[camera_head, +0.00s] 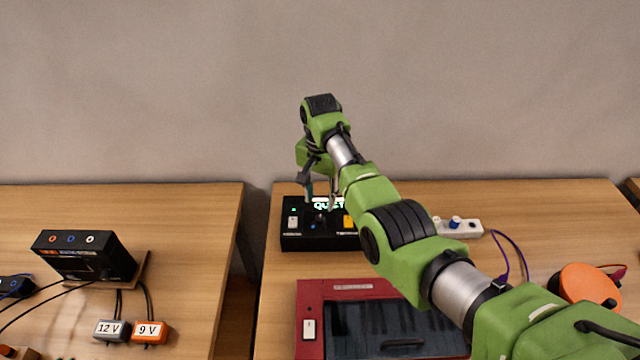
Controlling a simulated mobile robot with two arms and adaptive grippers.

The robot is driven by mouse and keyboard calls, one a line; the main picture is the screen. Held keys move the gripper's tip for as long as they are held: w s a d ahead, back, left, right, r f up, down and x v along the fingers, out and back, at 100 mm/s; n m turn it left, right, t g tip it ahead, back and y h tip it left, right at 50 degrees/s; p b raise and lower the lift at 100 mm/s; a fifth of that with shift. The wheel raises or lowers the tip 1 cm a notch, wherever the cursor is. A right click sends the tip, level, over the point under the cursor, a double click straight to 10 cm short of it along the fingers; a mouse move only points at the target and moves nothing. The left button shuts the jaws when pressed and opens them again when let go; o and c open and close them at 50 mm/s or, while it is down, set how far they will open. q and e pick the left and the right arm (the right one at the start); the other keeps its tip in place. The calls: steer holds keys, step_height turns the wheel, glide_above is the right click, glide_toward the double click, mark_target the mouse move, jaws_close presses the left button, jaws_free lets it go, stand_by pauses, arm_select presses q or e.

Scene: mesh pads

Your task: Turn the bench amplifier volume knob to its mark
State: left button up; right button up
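A black box (291,240) that looks like the bench amplifier stands on the right table, with a lit display reading "QUIET", a green light, a white switch and a yellow part. A small dark knob (319,219) shows on its top, partly hidden by my gripper. My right gripper (321,205) points down over the box, its two fingers apart on either side above the knob; I cannot tell whether they touch it. The knob's mark is too small to make out. My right arm hides the box's right end. My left gripper is out of view.
A red case with dark panel (312,291) lies in front of the box. A white strip with a blue knob (471,231) and an orange round thing (587,284) are to the right. The left table holds a black jack box (85,256) and adapters marked 12 V (111,330) and 9 V (150,331).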

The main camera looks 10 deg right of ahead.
steer(key=shift+r, duration=2.35)
